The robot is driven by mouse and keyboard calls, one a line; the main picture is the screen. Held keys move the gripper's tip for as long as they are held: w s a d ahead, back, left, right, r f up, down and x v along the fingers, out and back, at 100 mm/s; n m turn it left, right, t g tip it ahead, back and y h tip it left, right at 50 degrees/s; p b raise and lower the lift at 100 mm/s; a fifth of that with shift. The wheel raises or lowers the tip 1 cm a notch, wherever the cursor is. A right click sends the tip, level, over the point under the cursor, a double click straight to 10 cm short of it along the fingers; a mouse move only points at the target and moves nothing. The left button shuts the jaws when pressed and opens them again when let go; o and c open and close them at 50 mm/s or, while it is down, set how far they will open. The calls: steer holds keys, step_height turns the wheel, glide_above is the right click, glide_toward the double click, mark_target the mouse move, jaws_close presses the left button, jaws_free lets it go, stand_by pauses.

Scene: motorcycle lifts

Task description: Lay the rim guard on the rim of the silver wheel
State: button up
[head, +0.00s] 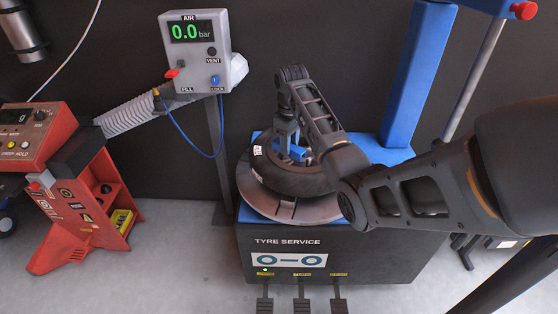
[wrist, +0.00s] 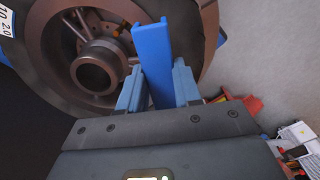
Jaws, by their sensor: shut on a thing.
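A wheel with a black tyre (head: 262,165) lies flat on the round turntable (head: 250,200) of the tyre machine. In the wrist view its rim (wrist: 55,45) looks dull grey-brown, with a round hub (wrist: 97,72) and an open bore. My gripper (wrist: 157,88) is shut on the blue rim guard (wrist: 152,45), a narrow strip standing out beyond the fingertips. In the wrist view the guard overlaps the rim and tyre edge right of the hub; I cannot tell whether it touches them. In the head view my arm hides part of the wheel.
The tyre machine's blue column (head: 418,75) stands behind right of the wheel. A grey air box (head: 203,50) on a post stands behind left, with a blue hose. A red cabinet (head: 85,205) stands at left. Pedals (head: 301,293) stick out at the machine's front. Floor between cabinet and machine is clear.

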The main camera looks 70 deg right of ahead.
mark_target(279, 168)
steer(key=w+f, duration=0.1)
steer(key=w+a, duration=0.1)
steer(key=shift+w+a+f, duration=0.15)
steer(key=shift+w+f, duration=0.25)
steer(key=shift+f, duration=2.05)
steer(key=shift+f, duration=0.15)
steer(key=o, duration=1)
